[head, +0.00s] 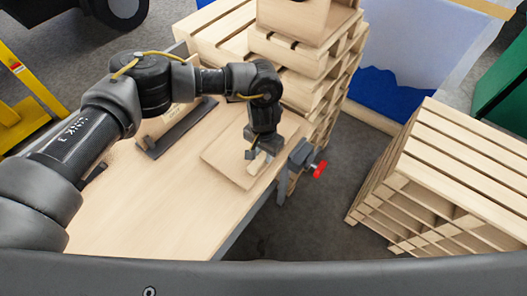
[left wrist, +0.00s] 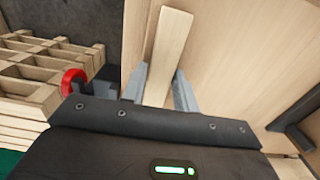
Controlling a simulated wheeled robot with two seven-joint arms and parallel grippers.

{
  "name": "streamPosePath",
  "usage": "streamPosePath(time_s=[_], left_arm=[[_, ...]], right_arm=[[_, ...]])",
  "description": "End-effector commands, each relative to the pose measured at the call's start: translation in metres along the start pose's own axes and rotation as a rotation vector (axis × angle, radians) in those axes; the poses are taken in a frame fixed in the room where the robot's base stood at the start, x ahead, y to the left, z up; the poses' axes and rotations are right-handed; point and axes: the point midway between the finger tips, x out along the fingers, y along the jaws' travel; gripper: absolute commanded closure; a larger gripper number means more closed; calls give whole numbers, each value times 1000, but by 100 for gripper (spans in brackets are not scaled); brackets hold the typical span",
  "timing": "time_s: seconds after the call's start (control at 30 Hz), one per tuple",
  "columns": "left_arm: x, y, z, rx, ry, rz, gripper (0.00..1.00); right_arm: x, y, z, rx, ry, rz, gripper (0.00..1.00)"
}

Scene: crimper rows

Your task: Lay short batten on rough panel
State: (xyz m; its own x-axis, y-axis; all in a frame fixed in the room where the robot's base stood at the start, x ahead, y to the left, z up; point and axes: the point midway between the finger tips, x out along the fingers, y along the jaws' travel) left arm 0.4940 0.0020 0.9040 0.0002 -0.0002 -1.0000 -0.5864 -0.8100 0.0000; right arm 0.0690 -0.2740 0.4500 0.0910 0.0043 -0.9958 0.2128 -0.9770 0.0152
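The short batten (left wrist: 170,40) is a pale wooden strip that runs up between my left fingers in the left wrist view. My left gripper (left wrist: 160,78) has a finger against each side of it. In the head view the left gripper (head: 257,152) points down over the right part of a thin square wooden panel (head: 225,160), which I take as the rough panel. A small pale piece of the batten (head: 258,163) shows below the fingers. Whether the batten touches the panel cannot be told. My right gripper is not in view.
The panel lies on a wooden worktable (head: 140,215) near its right edge. A clamp with a red handle (head: 320,168) sits at that edge. A dark bar-shaped fixture (head: 178,130) lies left of the panel. Stacked wooden pallets stand behind (head: 305,65) and at right (head: 465,165).

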Motion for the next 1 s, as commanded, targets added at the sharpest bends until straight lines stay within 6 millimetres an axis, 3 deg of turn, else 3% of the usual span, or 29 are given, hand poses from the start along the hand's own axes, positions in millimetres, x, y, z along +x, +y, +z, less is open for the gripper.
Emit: streamPosePath(time_s=[0.03, 0.13, 0.5, 1.0], left_arm=[[0, 0, 0, 0, 0, 0, 64], [0, 0, 0, 0, 0, 0, 51], [-6, 0, 0, 1, 1, 1, 50], [-93, -1, -1, 2, 3, -2, 50]], right_arm=[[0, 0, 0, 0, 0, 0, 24], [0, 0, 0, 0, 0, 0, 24], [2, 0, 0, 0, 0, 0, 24], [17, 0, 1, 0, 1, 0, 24]])
